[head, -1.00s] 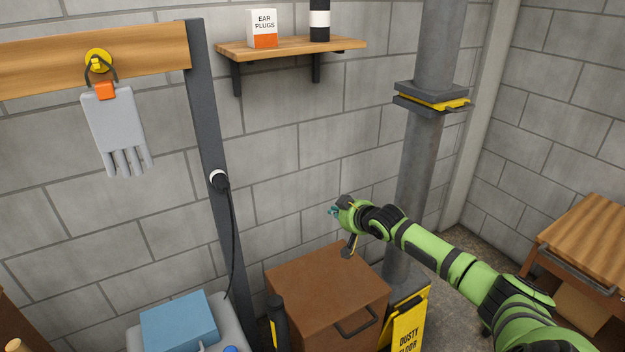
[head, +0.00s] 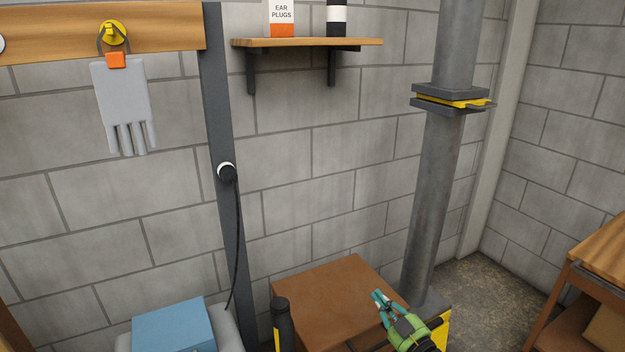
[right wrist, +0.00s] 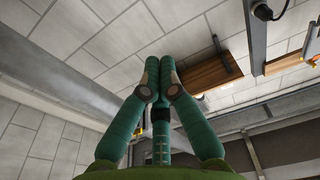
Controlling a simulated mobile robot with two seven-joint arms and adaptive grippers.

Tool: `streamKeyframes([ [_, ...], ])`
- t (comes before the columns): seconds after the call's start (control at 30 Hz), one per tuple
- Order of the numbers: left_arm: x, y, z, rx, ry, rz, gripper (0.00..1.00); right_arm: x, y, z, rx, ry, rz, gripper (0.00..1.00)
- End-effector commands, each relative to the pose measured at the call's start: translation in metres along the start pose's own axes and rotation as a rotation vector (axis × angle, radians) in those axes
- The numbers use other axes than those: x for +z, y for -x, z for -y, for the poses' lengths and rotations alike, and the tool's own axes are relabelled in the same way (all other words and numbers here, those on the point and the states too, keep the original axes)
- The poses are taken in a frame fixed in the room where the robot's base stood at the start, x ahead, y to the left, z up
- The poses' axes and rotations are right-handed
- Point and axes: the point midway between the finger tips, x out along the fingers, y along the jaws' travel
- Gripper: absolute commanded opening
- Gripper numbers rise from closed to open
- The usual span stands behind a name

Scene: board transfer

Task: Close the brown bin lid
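The brown bin (head: 335,295) stands at the bottom middle of the head view, its lid lying flat across the top. The lid looks down, but the front edge is partly cut off and partly hidden by my right arm. My right gripper (head: 379,297), with teal fingers, is over the right part of the lid. I cannot tell whether it touches the lid. In the right wrist view its fingers (right wrist: 158,68) come together at the tips with nothing seen between them. My left gripper is not in view.
A grey post (head: 224,130) with a black cable stands left of the bin. A dark handle (head: 283,322) stands in front. A blue box (head: 173,325) is at the lower left. A grey pipe (head: 430,200) and yellow sign (head: 441,330) are at the right.

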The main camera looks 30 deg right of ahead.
Motion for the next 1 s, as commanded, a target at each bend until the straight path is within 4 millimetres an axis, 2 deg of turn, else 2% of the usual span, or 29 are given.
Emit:
streamKeyframes([
  [0.03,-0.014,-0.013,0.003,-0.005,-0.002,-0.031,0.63,0.013,0.004,0.0,0.002,-0.001,-0.014,0.0],
  [0.2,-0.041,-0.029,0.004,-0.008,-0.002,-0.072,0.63,0.028,0.012,0.0,0.001,0.0,-0.063,0.0],
  [0.53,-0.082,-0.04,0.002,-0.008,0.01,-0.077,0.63,0.059,0.022,0.0,0.001,0.0,-0.15,0.0],
  [0.77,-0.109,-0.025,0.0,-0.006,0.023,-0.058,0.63,0.08,0.029,0.0,0.001,0.0,-0.211,0.0],
  [1.0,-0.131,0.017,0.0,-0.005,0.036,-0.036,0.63,0.102,0.037,0.0,0.001,0.0,-0.269,0.0],
])
